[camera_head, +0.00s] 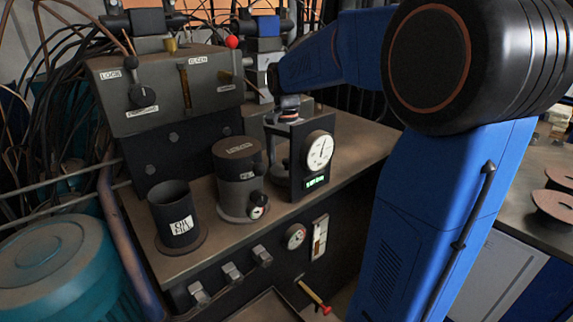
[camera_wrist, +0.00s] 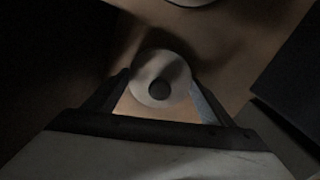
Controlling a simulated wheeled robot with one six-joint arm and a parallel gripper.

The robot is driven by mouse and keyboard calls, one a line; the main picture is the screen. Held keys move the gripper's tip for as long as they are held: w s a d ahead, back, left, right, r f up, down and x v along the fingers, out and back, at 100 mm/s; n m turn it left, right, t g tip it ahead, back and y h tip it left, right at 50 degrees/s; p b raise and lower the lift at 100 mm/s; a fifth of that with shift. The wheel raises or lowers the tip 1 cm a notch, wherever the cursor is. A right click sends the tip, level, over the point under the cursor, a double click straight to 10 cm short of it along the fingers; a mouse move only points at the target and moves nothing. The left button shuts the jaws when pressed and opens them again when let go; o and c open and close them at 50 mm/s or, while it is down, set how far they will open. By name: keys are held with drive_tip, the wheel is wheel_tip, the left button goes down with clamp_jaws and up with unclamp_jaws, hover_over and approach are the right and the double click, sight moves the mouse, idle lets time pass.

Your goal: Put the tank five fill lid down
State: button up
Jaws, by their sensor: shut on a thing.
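My gripper (camera_wrist: 160,88) is shut in the wrist view, with one finger on each side of a round, pale disc with a dark centre. I take this disc to be the tank five fill lid (camera_wrist: 146,92), though no label on it shows. A brown surface lies beyond it; whether the lid touches that surface I cannot tell. An open black cup (camera_head: 172,198) with a white label stands at the bench's front left.
The dark bench (camera_head: 350,160) holds a lidded grey canister (camera_head: 238,178) and a black dial gauge stand (camera_head: 312,168). A grey control box (camera_head: 160,95) with levers rises behind. A teal drum (camera_head: 60,265) stands at the left. The bench top right of the gauge looks clear.

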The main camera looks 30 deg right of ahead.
sight(287, 160)
drive_tip(key=o, duration=1.1)
wheel_tip(287, 160, up, 12)
idle(0.5)
